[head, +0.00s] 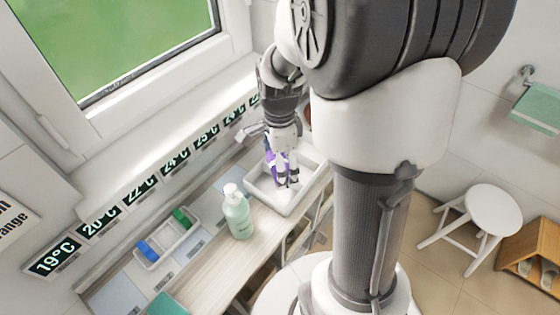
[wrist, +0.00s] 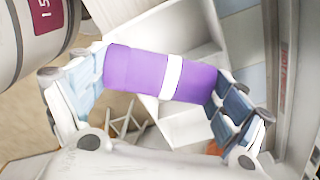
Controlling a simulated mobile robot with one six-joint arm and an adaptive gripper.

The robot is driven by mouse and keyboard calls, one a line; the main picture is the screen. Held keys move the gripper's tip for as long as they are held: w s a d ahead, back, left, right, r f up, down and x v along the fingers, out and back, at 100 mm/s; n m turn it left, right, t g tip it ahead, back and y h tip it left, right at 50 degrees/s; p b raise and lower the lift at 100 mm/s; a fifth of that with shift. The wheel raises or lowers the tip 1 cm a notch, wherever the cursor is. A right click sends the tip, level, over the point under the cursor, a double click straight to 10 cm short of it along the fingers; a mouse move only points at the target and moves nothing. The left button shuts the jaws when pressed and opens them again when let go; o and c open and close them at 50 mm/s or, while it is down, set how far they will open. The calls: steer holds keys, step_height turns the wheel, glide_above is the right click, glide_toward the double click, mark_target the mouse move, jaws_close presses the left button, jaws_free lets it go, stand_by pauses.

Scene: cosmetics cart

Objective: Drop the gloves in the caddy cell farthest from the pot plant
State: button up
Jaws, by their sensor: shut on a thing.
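The gloves look like a purple roll with a white band (wrist: 135,70), held across the middle of the wrist view. My gripper (wrist: 160,88) is shut on the roll, with one finger at each end. In the head view the purple of the gloves (head: 270,160) shows beside my gripper (head: 287,182), over a white open-topped box (head: 283,208) that looks like the caddy. White walls of it (wrist: 190,128) show behind the roll in the wrist view; its cells are partly hidden. No plant is clearly seen; a small terracotta-coloured patch (wrist: 214,148) shows at lower right there.
A pale green pump bottle (head: 238,215) stands just left of the white box. A smaller white tray (head: 182,243) with a blue and a green item lies further left. A window ledge with temperature labels (head: 130,190) runs behind. A white stool (head: 490,210) stands right.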

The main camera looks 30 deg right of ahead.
steer(key=o, duration=0.9)
steer(key=shift+r, duration=0.15)
step_height(320, 180, up, 12)
steer(key=shift+w+f, duration=0.1)
steer(key=shift+w, duration=0.05)
steer(key=s+a+r+n+t, duration=0.1)
steer(key=s+a+n, duration=0.2)
steer(key=n, duration=0.4)
steer(key=s+a+r+n+t, duration=0.1)
steer(key=s+a+n+t, duration=0.1)
steer(key=s+a+n, duration=0.2)
steer(key=s+a+r+n+t, duration=0.1)
steer(key=s+a+n+t, duration=0.1)
steer(key=s+n, duration=0.4)
steer(key=shift+s+a+n, duration=0.2)
steer(key=shift+a+n, duration=0.25)
steer(key=shift+n, duration=0.65)
steer(key=shift+s+a+n, duration=0.2)
steer(key=shift+a+n, duration=0.2)
steer(key=shift+n, duration=0.7)
